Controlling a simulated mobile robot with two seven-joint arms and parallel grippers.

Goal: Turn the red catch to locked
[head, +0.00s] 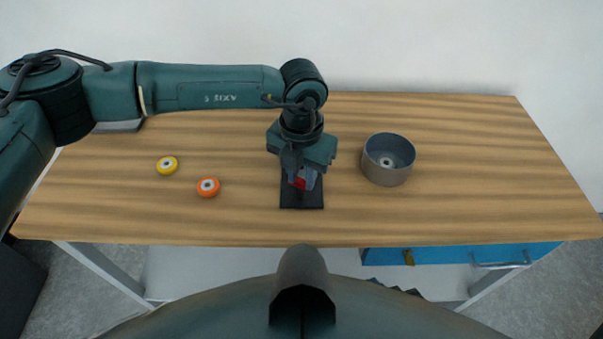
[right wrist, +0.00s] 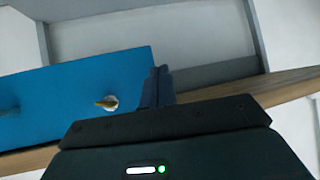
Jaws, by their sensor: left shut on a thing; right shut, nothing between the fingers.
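The red catch (head: 300,183) shows as a small red patch on a black base plate (head: 301,201) near the middle of the table in the head view. My left gripper (head: 302,179) comes down over it from above and is shut on it. The fingers and palm hide most of the catch, so whether it stands at locked cannot be read. My right gripper (right wrist: 158,86) is shut and empty in the right wrist view, away from the catch, with a blue drawer front (right wrist: 75,95) behind it.
A grey round bowl (head: 387,160) stands close on the right. The wooden table (head: 480,170) is clear further right. The blue drawer front has a small brass-coloured piece (head: 408,257).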

